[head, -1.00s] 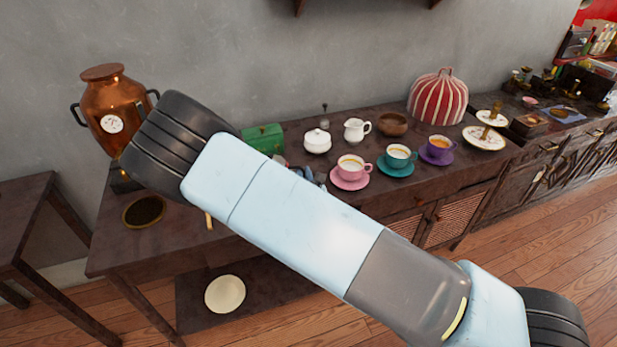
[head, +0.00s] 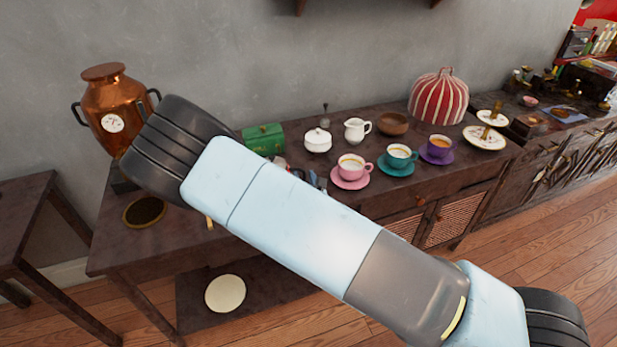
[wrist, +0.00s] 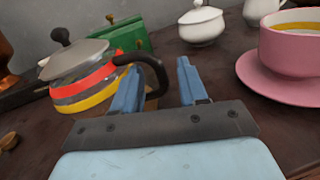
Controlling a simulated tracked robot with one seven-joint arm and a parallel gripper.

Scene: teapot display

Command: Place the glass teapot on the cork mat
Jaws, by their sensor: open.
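The glass teapot (wrist: 82,75) stands at left in the wrist view, with red and yellow bands, a metal lid with a dark knob and a black handle (wrist: 153,72). In the head view my arm hides most of it. My gripper (wrist: 158,78) is open and empty, its blue fingers close to the handle, the left one overlapping it in view; I cannot tell whether they touch. In the head view only a bit of the gripper (head: 321,183) shows past my arm. A dark round mat with a brownish rim (head: 144,212) lies at the table's left; I cannot confirm it is cork.
A pink cup (head: 351,167) on its saucer and a lidded white pot (head: 318,141) stand right of my gripper. A green box (head: 263,139) is behind the teapot. A copper urn (head: 112,105) stands at back left. A pale disc (head: 225,293) lies on the lower shelf.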

